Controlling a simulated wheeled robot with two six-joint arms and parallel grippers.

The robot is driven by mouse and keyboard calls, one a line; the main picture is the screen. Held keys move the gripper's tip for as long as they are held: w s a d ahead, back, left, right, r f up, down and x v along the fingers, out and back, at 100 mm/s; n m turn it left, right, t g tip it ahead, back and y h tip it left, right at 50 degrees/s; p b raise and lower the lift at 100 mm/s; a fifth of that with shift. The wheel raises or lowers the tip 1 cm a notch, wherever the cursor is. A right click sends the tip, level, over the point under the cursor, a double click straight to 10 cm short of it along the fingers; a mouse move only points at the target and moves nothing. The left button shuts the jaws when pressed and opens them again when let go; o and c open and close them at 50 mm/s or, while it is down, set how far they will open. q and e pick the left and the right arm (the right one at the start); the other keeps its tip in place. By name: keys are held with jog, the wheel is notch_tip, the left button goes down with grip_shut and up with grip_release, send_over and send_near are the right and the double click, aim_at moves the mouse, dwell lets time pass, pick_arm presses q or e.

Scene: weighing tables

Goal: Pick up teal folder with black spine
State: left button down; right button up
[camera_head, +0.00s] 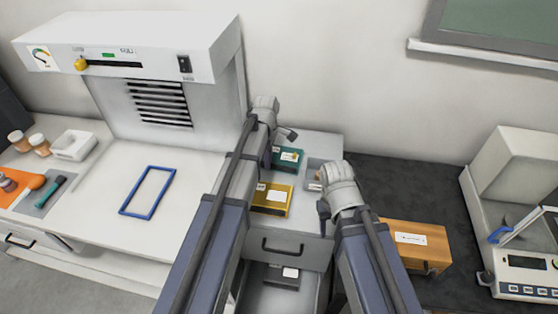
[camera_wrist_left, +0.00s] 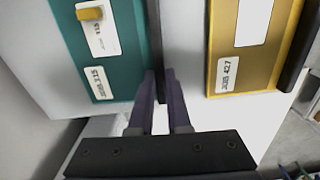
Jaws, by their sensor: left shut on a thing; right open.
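The teal folder with black spine (camera_head: 289,154) lies on the white surface at the back, partly hidden behind my left arm. It fills the upper left of the left wrist view (camera_wrist_left: 75,45), with white labels and a yellow tab. My left gripper (camera_wrist_left: 160,76) is shut on its black spine edge; the two fingers stand close together there.
A yellow folder (camera_head: 272,198) lies in front of the teal one, also in the left wrist view (camera_wrist_left: 232,70). A grey tray (camera_head: 313,170) is close by on the right. An orange-brown box (camera_head: 420,242) stands on the dark counter. A drawer (camera_head: 283,247) is below the folders.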

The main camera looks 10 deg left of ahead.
pick_arm(q)
notch_tip(320, 180, up, 10)
jog(key=p, duration=1)
